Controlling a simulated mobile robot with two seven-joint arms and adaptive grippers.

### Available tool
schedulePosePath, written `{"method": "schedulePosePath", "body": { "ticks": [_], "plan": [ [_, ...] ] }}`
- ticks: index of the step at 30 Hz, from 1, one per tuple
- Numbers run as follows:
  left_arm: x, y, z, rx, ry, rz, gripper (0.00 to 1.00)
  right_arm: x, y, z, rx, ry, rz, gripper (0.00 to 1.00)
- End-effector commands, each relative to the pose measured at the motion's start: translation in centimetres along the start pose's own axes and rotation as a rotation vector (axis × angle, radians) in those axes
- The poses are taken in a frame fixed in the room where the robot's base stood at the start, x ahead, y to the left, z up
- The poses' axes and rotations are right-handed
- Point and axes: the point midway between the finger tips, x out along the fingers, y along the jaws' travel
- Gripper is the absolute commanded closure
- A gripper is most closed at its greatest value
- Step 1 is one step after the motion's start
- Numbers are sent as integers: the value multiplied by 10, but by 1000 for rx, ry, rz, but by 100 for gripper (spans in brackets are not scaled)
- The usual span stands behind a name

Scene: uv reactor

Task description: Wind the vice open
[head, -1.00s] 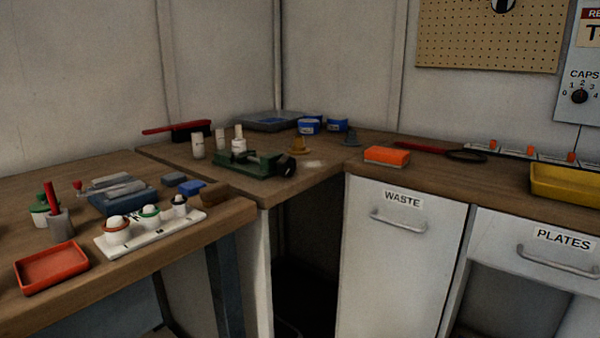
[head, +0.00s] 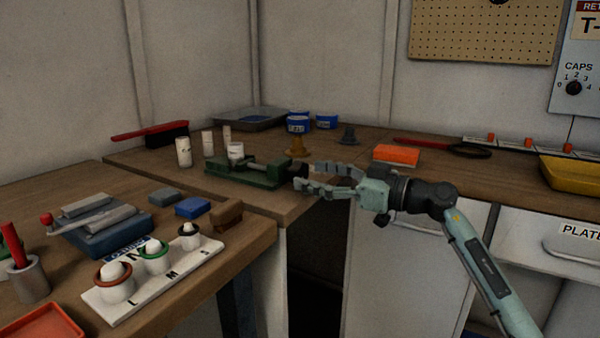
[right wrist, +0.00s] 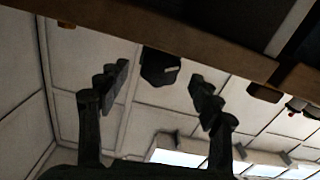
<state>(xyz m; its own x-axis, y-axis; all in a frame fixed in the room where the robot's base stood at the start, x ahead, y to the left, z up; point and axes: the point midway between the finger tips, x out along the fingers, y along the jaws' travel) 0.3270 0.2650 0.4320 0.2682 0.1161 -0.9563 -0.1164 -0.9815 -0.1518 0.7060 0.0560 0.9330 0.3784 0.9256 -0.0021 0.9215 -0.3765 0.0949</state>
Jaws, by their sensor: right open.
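The green vice (head: 243,171) lies on the far bench near its front corner. Its dark knob (head: 298,170) points right, towards my right gripper. My right gripper (head: 306,176) is open, with its fingertips at the knob. In the right wrist view, the black knob (right wrist: 160,67) shows between the two spread fingers of the gripper (right wrist: 158,76), with a gap on each side. I cannot tell how far the knob reaches in between the fingers. My left gripper is out of view.
White pots (head: 184,152) stand just left of and behind the vice. A brass cone (head: 296,146) stands behind the knob, and an orange block (head: 397,155) lies to the right. The near bench holds a white L-M-S rack (head: 150,284) and a brown block (head: 227,213).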

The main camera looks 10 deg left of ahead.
Motion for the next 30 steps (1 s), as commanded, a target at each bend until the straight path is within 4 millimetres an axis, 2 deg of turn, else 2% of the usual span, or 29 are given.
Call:
{"method": "schedulePosePath", "body": {
  "ticks": [3, 7, 17, 27, 30],
  "plan": [
    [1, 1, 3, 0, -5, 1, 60, 18, 0, 0, 2, 2, -1, 35],
    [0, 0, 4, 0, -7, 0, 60, 30, 0, 0, 1, 1, 1, 35],
    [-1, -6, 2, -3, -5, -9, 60, 35, 0, 0, 0, 1, 1, 35],
    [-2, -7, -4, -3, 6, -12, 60, 35, 0, 0, 0, 2, 1, 76],
    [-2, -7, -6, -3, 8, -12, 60, 35, 0, 0, 0, 2, 1, 85]
  ]
}}
